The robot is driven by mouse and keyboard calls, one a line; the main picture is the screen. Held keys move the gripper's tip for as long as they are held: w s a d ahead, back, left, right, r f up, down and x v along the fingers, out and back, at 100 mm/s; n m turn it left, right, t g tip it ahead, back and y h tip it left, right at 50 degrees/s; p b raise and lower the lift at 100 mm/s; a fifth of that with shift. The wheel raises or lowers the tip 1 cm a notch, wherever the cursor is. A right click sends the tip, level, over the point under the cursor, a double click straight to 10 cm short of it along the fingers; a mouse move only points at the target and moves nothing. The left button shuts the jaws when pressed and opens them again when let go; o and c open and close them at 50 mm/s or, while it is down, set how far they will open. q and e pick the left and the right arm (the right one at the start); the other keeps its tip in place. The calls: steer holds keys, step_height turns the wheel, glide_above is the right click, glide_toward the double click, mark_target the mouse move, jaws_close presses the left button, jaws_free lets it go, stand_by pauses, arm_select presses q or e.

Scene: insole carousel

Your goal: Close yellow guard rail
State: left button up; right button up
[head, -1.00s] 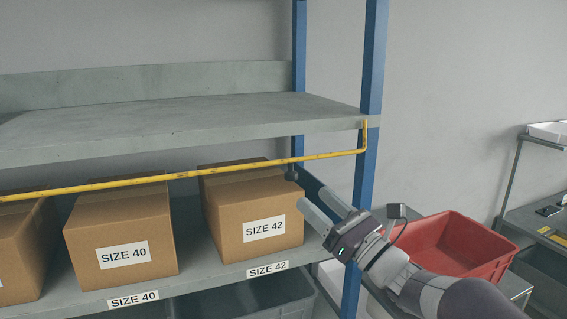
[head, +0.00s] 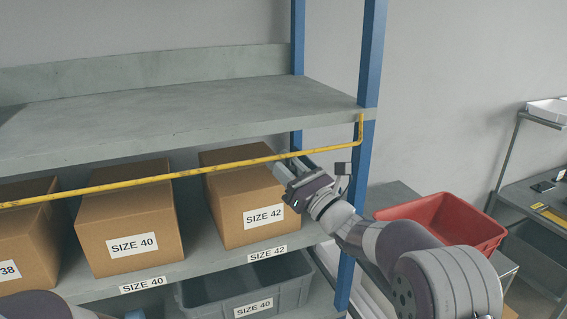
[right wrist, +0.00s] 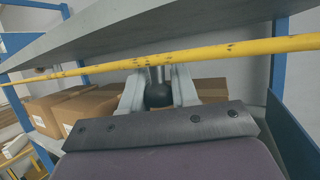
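The yellow guard rail (head: 135,182) runs across the front of the shelf bay, just below the upper shelf's front edge, and bends up at the blue right post. It also crosses the right wrist view (right wrist: 215,54). A black ball knob (right wrist: 158,95) shows under the rail in the right wrist view. My right gripper (head: 291,160) is at the rail near its right part. Its two fingers are apart, one on each side of the knob; I cannot tell whether they touch it. My left gripper is out of view.
Cardboard boxes labelled SIZE 40 (head: 131,228) and SIZE 42 (head: 235,210) stand on the shelf below the rail. The blue post (head: 369,60) is close right of my right gripper. A grey bin (head: 250,290) sits below, and a red crate (head: 450,222) stands at the right.

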jaws_close()
steer(key=b, duration=0.3)
steer(key=s+h+b, duration=0.1)
steer(key=b, duration=0.2)
steer(key=shift+d+f+m+b, duration=0.25)
steer(key=shift+f+m+b, duration=0.15)
steer(key=shift+s+r+g+h+b, duration=0.25)
steer(key=shift+s+g+h+b, duration=0.1)
steer(key=shift+g, duration=0.15)
steer(key=shift+s+d+r+m+g+h+p, duration=0.2)
steer(key=shift+s+r+m+g+h+p, duration=0.25)
steer(key=shift+p, duration=1)
steer(key=shift+s+d+r+m+g+h+p, duration=0.25)
steer(key=shift+s+g+h+p, duration=0.35)
steer(key=shift+p, duration=0.9)
steer(key=shift+s+d+r+m+g+h+p, duration=0.15)
steer(key=shift+s+r+m+g+h+p, duration=0.4)
steer(key=shift+p, duration=0.9)
steer(key=shift+s+f, duration=0.1)
steer(key=shift+f, duration=0.1)
